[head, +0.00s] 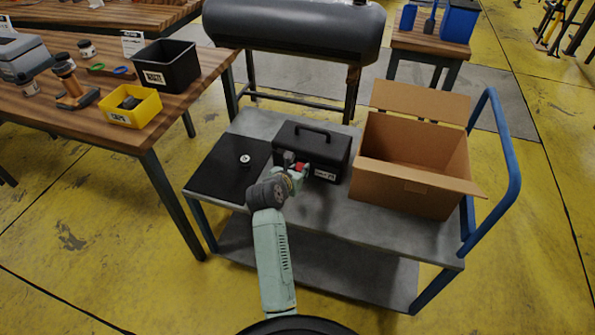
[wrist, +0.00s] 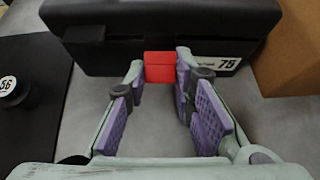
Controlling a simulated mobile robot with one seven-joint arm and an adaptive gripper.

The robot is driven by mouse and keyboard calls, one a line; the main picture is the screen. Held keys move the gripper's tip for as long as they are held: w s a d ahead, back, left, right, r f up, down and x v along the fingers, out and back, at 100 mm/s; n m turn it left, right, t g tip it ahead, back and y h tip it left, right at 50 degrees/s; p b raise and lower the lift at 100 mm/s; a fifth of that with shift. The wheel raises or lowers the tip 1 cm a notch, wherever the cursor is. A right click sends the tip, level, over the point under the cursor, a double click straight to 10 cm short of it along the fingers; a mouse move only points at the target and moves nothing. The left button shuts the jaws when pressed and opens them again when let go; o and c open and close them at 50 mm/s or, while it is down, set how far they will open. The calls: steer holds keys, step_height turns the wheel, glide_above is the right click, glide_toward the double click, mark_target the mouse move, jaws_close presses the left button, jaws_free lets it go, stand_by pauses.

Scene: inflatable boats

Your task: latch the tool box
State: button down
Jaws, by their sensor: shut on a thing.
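The black tool box (head: 318,143) stands on the grey cart with its lid down and its handle on top. In the wrist view its front (wrist: 190,35) fills the top of the picture. A red latch (wrist: 160,68) is at the front, left of a white number label. My gripper (head: 293,170) is at the front of the box. In the wrist view my gripper (wrist: 161,76) has its fingertips on both sides of the red latch, shut on it. I cannot tell whether the latch is fastened.
An open cardboard box (head: 415,165) stands close to the right of the tool box. A black mat (head: 225,170) with a small round labelled piece (head: 245,160) lies to the left. The cart's front strip (head: 370,225) is clear. A wooden workbench (head: 130,120) stands at left.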

steer(key=shift+w+d+r+g, duration=0.1)
steer(key=shift+w+r+g, duration=0.2)
steer(key=shift+g, duration=0.4)
steer(key=shift+y, duration=0.3)
steer(key=c, duration=1.4)
jaws_free()
steer(key=shift+o, duration=0.2)
steer(key=v, duration=1.2)
